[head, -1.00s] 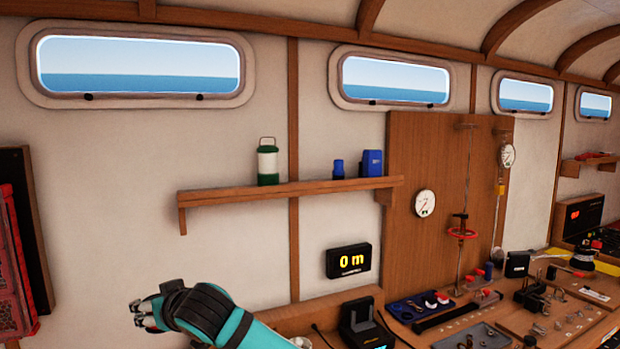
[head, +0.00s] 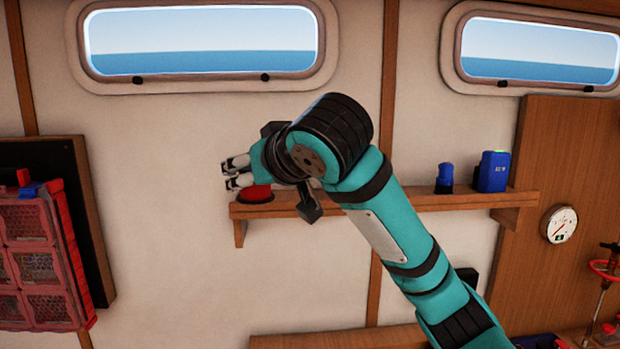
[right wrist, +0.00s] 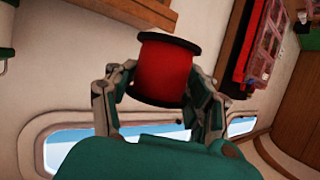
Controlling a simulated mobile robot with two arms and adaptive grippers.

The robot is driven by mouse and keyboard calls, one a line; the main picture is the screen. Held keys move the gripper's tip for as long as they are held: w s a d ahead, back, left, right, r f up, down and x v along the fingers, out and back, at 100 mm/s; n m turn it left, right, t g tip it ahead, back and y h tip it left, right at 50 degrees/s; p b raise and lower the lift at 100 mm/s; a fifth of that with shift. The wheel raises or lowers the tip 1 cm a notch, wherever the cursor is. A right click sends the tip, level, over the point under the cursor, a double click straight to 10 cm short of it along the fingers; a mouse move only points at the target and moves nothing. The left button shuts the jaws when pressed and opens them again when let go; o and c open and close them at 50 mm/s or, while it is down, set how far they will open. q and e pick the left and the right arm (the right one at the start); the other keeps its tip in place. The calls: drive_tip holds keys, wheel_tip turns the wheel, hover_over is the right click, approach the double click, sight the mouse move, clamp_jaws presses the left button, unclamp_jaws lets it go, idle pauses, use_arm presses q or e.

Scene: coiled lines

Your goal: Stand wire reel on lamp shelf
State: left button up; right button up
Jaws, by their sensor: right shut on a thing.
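The wire reel (right wrist: 164,72) is a red spool with dark flanges. My right gripper (right wrist: 160,85) is shut on it, with one finger on each side in the right wrist view. In the head view, the red reel (head: 256,194) shows low beside the right gripper (head: 236,173), at the left end of the wooden lamp shelf (head: 410,202). The gripper and wrist hide part of the reel. I cannot tell whether it touches the shelf. The shelf also shows in the right wrist view (right wrist: 128,18). My left gripper is out of view.
A blue bottle (head: 445,178) and a blue box (head: 493,171) stand on the shelf's right part. My right arm covers the shelf's middle in the head view. A red mesh rack (head: 35,255) hangs at the left. A gauge (head: 559,224) is on the wooden panel.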

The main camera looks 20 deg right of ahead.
drive_tip(key=p, duration=0.6)
hover_over(277, 198)
drive_tip(key=s, duration=0.2)
drive_tip(key=shift+a+f, duration=0.3)
drive_tip(key=shift+f, duration=0.2)
drive_tip(key=shift+w+d+f, duration=0.1)
drive_tip(key=shift+w, duration=0.5)
drive_tip(key=shift+w+d+p, duration=0.2)
drive_tip(key=shift+w+p, duration=0.25)
drive_tip(key=shift+p, duration=0.1)
wheel_tip(277, 198, down, 4)
drive_tip(key=shift+r+p, duration=0.25)
drive_tip(key=shift+p, duration=0.75)
drive_tip(key=shift+s+f, duration=0.1)
drive_tip(key=shift+f, duration=0.05)
drive_tip(key=shift+f, duration=0.1)
drive_tip(key=shift+f, duration=0.1)
drive_tip(key=o, duration=1.4)
